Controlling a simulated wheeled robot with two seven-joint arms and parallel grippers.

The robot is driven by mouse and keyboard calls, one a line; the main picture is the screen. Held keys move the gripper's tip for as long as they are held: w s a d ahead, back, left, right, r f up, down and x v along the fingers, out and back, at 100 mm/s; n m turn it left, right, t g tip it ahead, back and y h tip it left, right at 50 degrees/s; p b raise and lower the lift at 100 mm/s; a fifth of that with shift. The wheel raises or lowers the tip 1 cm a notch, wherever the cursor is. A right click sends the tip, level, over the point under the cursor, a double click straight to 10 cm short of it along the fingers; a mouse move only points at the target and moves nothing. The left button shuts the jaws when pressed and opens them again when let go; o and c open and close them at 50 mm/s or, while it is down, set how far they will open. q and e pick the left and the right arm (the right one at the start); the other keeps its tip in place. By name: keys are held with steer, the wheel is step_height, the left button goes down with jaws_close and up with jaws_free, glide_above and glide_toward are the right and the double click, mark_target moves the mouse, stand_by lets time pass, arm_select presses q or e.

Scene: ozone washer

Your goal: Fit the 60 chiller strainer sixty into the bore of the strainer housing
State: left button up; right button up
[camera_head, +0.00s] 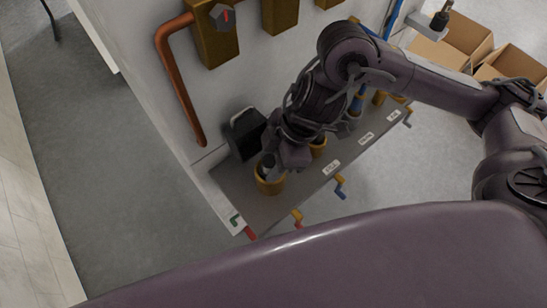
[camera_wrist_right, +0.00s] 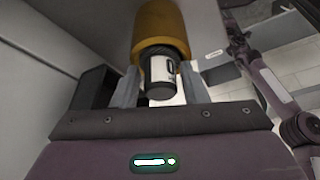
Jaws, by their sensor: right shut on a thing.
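My right gripper (camera_head: 275,160) points down over a brass-yellow cup-shaped housing (camera_head: 271,186) at the near left end of the grey shelf. In the right wrist view, my right gripper (camera_wrist_right: 160,88) is shut on a dark cylindrical strainer (camera_wrist_right: 161,72) with a white label. The strainer lines up with the yellow housing (camera_wrist_right: 160,28), and its far end appears to be inside the bore mouth. How deep it sits is hidden. The label text is too small to read. My left gripper is not in view.
A black box-like holder (camera_head: 246,134) stands against the wall beside the gripper. Another yellow housing (camera_head: 318,147) is close by on the shelf. Coloured valve handles (camera_head: 341,187) stick out along the front edge. A copper pipe (camera_head: 181,90) runs down the wall. Cardboard boxes (camera_head: 452,42) lie at the back right.

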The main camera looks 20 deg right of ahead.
steer(key=o, duration=0.6)
steer(key=shift+s+a+r, duration=0.1)
steer(key=shift+o, duration=0.6)
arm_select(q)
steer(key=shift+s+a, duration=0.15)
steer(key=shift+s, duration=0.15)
arm_select(e)
steer(key=shift+d+r, duration=0.2)
steer(key=shift+r, duration=0.15)
arm_select(q)
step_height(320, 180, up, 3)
steer(key=p, duration=0.3)
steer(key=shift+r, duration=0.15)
arm_select(e)
steer(key=v, duration=1.1)
steer(key=shift+r, duration=0.15)
